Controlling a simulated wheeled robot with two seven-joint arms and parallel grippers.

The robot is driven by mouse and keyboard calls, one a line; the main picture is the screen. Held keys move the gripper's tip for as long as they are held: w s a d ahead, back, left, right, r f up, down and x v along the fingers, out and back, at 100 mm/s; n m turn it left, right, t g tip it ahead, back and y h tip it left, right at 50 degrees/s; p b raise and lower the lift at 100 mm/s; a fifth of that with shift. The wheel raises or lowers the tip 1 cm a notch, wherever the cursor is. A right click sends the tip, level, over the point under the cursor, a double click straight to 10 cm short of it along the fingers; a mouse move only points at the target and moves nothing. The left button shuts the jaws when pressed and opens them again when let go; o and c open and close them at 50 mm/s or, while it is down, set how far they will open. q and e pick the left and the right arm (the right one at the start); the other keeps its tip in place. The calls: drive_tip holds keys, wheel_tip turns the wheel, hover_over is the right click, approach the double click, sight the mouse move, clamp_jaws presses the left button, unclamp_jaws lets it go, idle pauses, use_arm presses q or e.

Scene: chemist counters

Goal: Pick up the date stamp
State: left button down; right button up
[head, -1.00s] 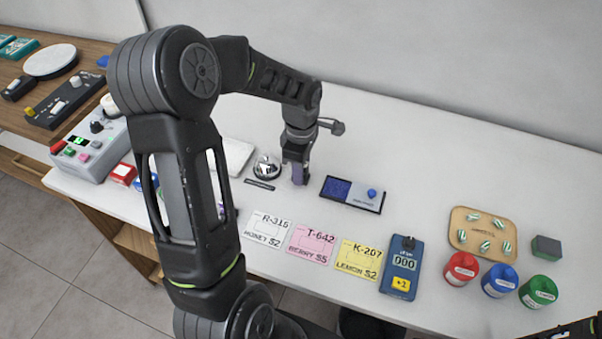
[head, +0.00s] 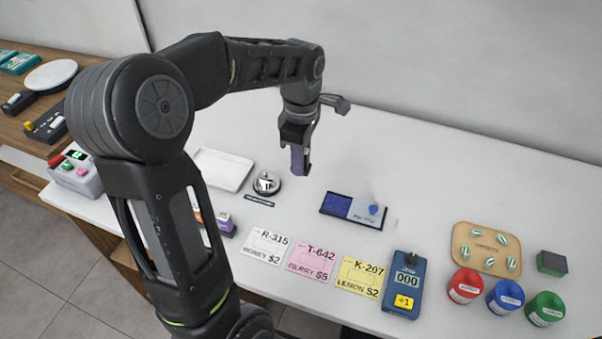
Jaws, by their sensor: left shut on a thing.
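My left gripper (head: 298,141) points down over the white counter. It is shut on a slim purple-grey piece, the date stamp (head: 299,161), and holds it upright. The stamp appears to hang above the counter, between the silver bell and the ink pad. The gripper's fingers hide the stamp's upper part. My right gripper does not show.
A silver bell (head: 267,183) and white tray (head: 222,169) stand left of the stamp. A blue ink pad (head: 353,208) lies to the right. Cards, including a pink card (head: 312,261), and a blue counter device (head: 404,285) lie in front. The back of the counter is clear.

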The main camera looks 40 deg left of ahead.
use_arm(q)
drive_tip(key=shift+r, duration=0.35)
